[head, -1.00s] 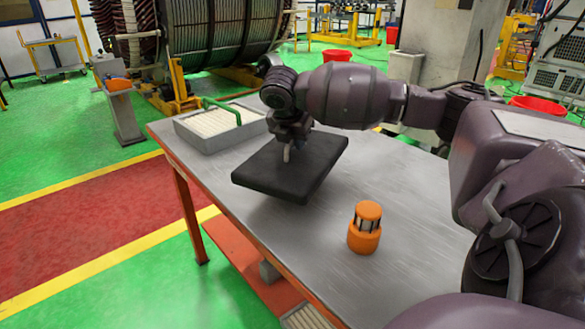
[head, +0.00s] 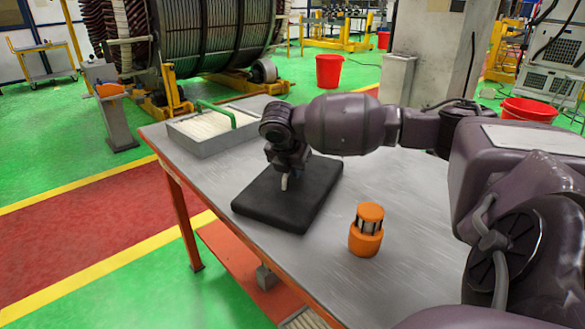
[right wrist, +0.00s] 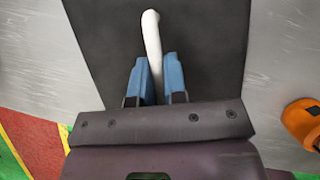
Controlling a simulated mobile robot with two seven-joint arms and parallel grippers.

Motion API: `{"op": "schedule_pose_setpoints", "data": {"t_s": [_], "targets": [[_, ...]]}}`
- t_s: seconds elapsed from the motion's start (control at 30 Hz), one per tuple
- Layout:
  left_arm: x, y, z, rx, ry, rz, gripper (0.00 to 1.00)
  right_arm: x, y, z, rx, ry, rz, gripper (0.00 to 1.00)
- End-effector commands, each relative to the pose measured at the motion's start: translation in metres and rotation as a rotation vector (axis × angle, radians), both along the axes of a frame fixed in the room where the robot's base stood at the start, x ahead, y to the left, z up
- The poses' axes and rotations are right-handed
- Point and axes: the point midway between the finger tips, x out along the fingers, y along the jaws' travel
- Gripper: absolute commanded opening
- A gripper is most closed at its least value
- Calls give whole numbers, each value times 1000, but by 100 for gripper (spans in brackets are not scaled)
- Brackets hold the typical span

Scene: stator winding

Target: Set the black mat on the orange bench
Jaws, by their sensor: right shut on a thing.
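The black mat (head: 315,190) is a thick dark slab with a pale handle (right wrist: 152,40) standing up from it. It appears to lie flat on the grey top of the orange bench (head: 355,290), between the tray and the orange lantern-like object. My right gripper (head: 285,181) is above the mat's middle, with its blue fingertips (right wrist: 155,82) shut on the handle. In the right wrist view the mat (right wrist: 210,45) fills the area under the fingers, with bench top on both sides. My left gripper is not in view.
An orange and black lantern-like object (head: 366,229) stands near the mat's right side. A grey tray with pale rods and a green handle (head: 197,148) sits at the bench's far left end. Bare bench top lies right of the mat. A red bucket (head: 329,71) stands behind on the floor.

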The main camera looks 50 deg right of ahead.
Motion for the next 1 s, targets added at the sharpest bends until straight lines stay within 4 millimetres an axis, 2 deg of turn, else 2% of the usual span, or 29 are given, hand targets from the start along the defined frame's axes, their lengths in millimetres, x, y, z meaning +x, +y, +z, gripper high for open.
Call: {"op": "schedule_pose_setpoints", "data": {"t_s": [0.03,0.07,0.2,0.23,0.57,0.77,1.0], "targets": [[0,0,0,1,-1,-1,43,0,0,0,0,-2,0,0],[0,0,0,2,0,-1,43,0,0,-1,0,-1,0,14],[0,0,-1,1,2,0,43,0,0,-1,0,0,0,35],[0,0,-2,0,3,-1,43,0,0,-1,0,0,0,38],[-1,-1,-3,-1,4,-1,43,0,1,3,-1,-1,0,38],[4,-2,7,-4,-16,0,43,-3,11,29,-1,-9,2,38],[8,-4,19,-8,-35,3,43,-8,31,72,0,-10,3,38]]}}
